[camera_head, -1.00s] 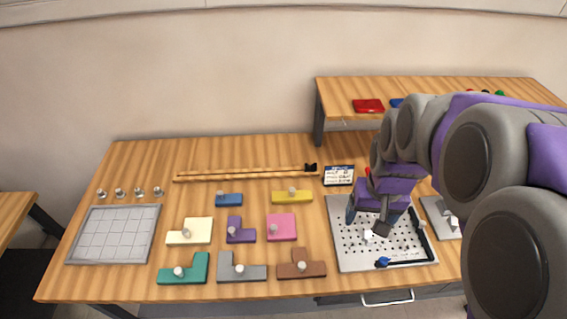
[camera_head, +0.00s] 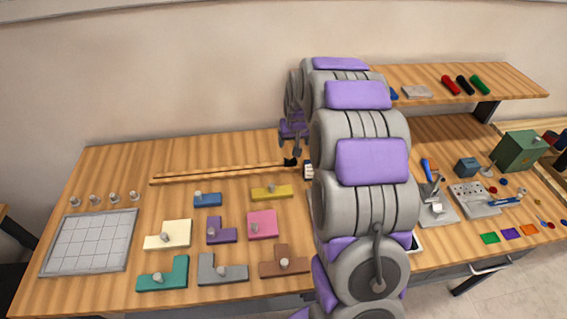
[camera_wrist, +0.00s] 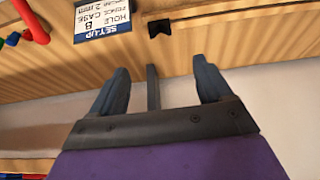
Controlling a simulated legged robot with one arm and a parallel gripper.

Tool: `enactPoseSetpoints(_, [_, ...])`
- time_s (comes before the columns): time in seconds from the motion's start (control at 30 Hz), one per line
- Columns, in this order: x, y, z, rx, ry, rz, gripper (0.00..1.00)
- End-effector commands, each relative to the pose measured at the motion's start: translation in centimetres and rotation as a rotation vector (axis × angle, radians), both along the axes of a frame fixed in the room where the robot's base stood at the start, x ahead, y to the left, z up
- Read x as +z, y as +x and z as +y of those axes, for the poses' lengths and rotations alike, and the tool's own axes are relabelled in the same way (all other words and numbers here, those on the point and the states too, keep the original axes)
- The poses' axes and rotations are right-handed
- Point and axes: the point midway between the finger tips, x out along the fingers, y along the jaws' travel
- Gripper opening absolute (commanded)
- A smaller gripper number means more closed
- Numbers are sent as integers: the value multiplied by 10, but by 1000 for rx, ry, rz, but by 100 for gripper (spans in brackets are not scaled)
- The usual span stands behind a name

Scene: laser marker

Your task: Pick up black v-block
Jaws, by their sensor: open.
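The black v-block (camera_head: 290,162) is a small dark block with a notch, at the right end of the long wooden rails in the head view. It also shows near the top of the wrist view (camera_wrist: 159,28), ahead of my fingers. My gripper (camera_wrist: 158,82) is open and empty, with its two dark fingers spread apart. In the head view my gripper (camera_head: 294,143) is close to the v-block, apparently above and behind it. Whether they touch I cannot tell there; in the wrist view a gap shows between them.
The long wooden rails (camera_head: 220,174) run left from the v-block. A set-up card (camera_wrist: 103,22) lies beside it, with a red part (camera_wrist: 30,22) farther left. Coloured knobbed pieces and a gridded tray (camera_head: 90,242) fill the left table. A raised shelf (camera_head: 440,92) stands behind my arm.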

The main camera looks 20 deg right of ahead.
Motion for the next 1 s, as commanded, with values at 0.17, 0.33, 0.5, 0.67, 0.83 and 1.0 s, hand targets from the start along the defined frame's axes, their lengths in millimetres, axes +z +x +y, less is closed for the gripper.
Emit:
enactPoseSetpoints(0.17, [-29,10,-3,0,2,3,79])
enactPoseSetpoints(0.33, [-61,22,-6,1,2,6,79])
enactPoseSetpoints(0.5, [-90,34,-10,1,2,4,79])
enactPoseSetpoints(0.67, [-104,41,-12,1,1,1,79])
enactPoseSetpoints(0.83, [-114,45,-12,1,1,1,79])
enactPoseSetpoints(1.0, [-138,55,-14,1,1,3,79])
